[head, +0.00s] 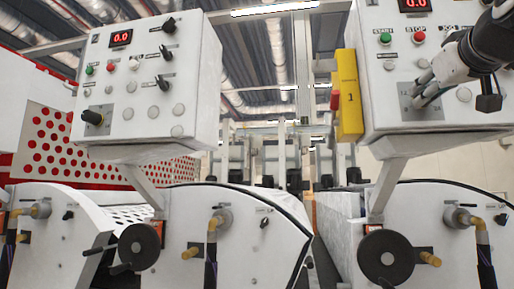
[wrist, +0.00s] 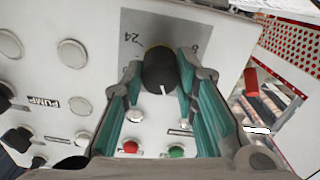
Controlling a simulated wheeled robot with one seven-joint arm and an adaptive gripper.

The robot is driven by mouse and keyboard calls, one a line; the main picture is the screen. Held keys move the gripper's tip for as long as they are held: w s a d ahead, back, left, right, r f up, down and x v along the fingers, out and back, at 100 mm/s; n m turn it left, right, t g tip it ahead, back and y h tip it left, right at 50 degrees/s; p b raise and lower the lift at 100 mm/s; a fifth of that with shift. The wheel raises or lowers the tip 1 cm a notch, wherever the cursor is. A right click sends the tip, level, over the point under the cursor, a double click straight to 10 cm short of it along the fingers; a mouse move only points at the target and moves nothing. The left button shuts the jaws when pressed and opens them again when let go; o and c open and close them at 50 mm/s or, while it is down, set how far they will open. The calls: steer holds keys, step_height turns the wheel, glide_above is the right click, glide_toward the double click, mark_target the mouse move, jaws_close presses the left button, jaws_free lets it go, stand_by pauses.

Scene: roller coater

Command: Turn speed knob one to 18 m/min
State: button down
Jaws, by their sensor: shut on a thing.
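The speed knob (wrist: 158,72) is black and round with a white pointer line on its near side, pointing down and slightly right in the wrist view. It sits on a grey dial plate (wrist: 133,22) where "24" is readable; another mark is partly hidden. My gripper (wrist: 161,68) has its two teal-padded fingers on either side of the knob, shut on it. In the head view my gripper (head: 421,93) reaches the right control panel (head: 385,70) and hides the knob; the grey plate (head: 405,100) shows beside it. The red display (head: 413,4) on that panel reads 0.0.
Green (head: 385,38) and red (head: 418,37) buttons sit above my gripper. A yellow box (head: 348,95) marked 1 is on the panel's left side. A second panel (head: 150,75) with its own black knob (head: 93,117) stands at left. Handwheels (head: 386,257) are below.

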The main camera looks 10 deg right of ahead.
steer(key=m, duration=0.5)
steer(key=shift+r+m, duration=0.1)
steer(key=shift+m, duration=0.2)
steer(key=m+p, duration=0.1)
steer(key=m, duration=0.4)
steer(key=shift+s+d+m, duration=0.1)
steer(key=shift+m, duration=0.3)
steer(key=shift+r+p, duration=0.1)
steer(key=shift+p, duration=0.2)
steer(key=c, duration=1.3)
jaws_free()
steer(key=v, duration=1.2)
